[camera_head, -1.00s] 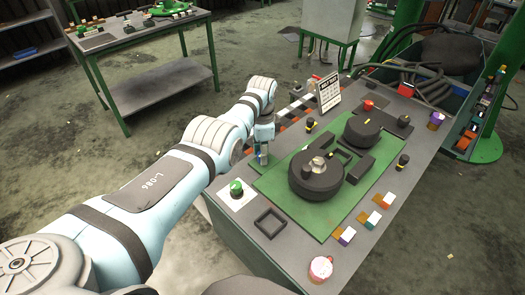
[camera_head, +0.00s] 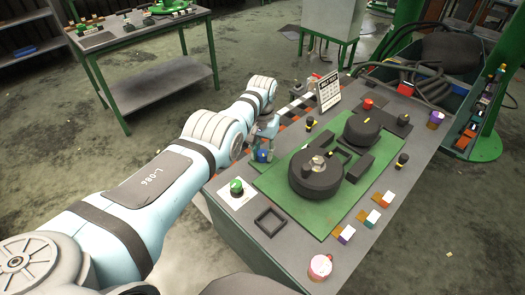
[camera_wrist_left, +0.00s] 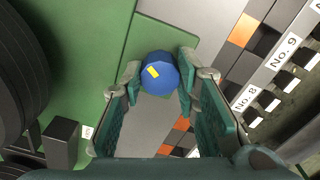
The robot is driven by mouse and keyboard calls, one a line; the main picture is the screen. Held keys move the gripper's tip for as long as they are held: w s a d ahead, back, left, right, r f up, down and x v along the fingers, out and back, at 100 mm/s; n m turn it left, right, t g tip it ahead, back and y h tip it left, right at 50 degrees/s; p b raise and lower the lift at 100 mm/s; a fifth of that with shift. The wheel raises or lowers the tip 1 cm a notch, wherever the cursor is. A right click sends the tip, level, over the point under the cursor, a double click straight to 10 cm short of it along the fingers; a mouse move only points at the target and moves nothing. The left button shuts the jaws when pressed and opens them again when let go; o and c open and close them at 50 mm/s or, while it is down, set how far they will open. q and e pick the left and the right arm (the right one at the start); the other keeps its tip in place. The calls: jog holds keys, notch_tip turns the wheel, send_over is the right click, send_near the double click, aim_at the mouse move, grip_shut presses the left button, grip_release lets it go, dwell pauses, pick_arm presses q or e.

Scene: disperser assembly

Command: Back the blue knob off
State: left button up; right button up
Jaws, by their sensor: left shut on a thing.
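The blue knob (camera_wrist_left: 160,72) has a yellow mark on its top and sits between the two fingers of my left gripper (camera_wrist_left: 160,80) in the left wrist view. The fingers are shut on it from both sides. In the head view my left gripper (camera_head: 263,150) points down at the left edge of the green plate (camera_head: 290,208). A little of the blue knob (camera_head: 263,155) shows between the fingers there. The knob's underside is hidden, so I cannot tell how it meets what is below. My right gripper is not in view.
Round dark housings (camera_head: 316,178) stand on the green plate. A green button (camera_head: 236,187) and an empty square frame (camera_head: 270,221) are at the near left. Yellow-marked dark knobs (camera_head: 309,124) stand around the plate. A sign (camera_head: 329,91) stands at the back.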

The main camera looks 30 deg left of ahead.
aim_at(263, 153)
pick_arm(q)
jog(key=shift+s+f+n, duration=0.1)
jog(key=shift+n, duration=2.1)
jog(key=o, duration=1.1)
jog(key=shift+o, duration=0.2)
jog(key=shift+r, duration=0.3)
notch_tip(263, 153, up, 12)
jog(key=shift+f, duration=0.25)
